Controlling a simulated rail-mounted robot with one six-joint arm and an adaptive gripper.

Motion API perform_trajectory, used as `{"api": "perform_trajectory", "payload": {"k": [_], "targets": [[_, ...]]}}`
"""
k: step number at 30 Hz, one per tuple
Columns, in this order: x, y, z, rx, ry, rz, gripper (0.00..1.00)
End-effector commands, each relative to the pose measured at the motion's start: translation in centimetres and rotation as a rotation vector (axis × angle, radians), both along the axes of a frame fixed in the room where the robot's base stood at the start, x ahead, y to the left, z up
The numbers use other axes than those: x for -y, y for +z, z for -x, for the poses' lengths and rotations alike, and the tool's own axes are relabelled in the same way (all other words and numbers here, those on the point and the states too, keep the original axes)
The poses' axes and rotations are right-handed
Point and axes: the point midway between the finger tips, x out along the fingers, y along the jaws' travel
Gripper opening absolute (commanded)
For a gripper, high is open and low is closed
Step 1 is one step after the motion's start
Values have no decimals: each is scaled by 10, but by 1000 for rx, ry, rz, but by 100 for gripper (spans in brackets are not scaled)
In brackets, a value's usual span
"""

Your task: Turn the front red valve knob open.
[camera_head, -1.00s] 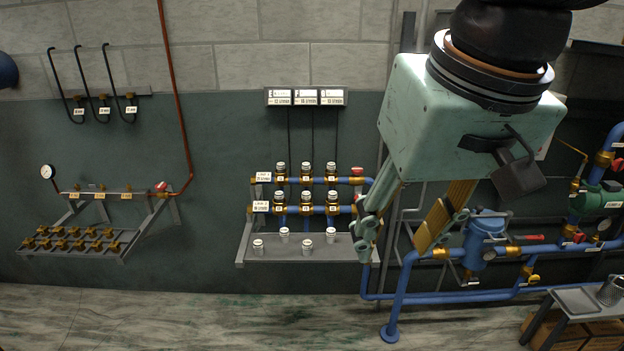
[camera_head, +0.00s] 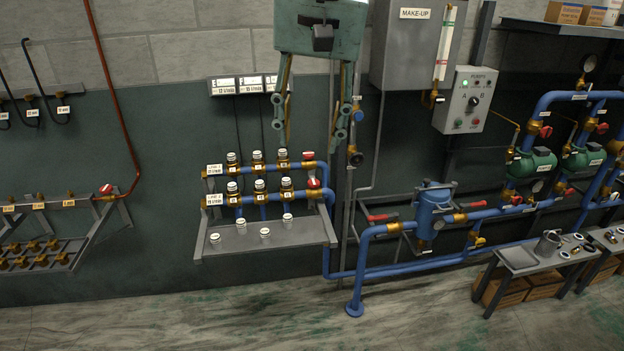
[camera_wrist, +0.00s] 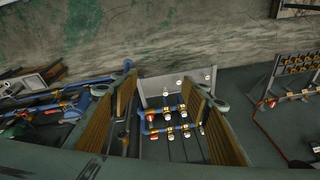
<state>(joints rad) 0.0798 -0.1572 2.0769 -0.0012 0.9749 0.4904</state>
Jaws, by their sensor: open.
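Two blue pipe rows with brass fittings and white-capped valves stand above a grey shelf. The front red valve knob (camera_head: 313,183) is at the right end of the lower row. Another red knob (camera_head: 308,155) is at the right end of the upper row. In the wrist view, the front red knob (camera_wrist: 152,117) shows between my fingers, with the other just below it. My gripper (camera_head: 312,135) is open and empty, fingers pointing down. In the head view it appears above the red knobs, apart from them. In the wrist view, my gripper (camera_wrist: 167,84) has its fingers spread to either side.
The grey shelf (camera_head: 262,240) holds several loose white-capped pieces. Grey vertical pipes and a brass valve (camera_head: 355,158) stand close right of my gripper. A blue filter (camera_head: 432,210) and blue pipes lie farther right. The floor in front is clear.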

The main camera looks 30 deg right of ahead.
Motion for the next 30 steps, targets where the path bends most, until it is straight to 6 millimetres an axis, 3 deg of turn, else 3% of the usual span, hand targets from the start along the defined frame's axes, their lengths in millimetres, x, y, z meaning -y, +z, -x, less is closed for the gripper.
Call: {"api": "perform_trajectory", "payload": {"k": [15,30], "targets": [[27,0,-100,-35,-219,-47,43],[58,-18,-191,-65,-431,-86,43]]}}
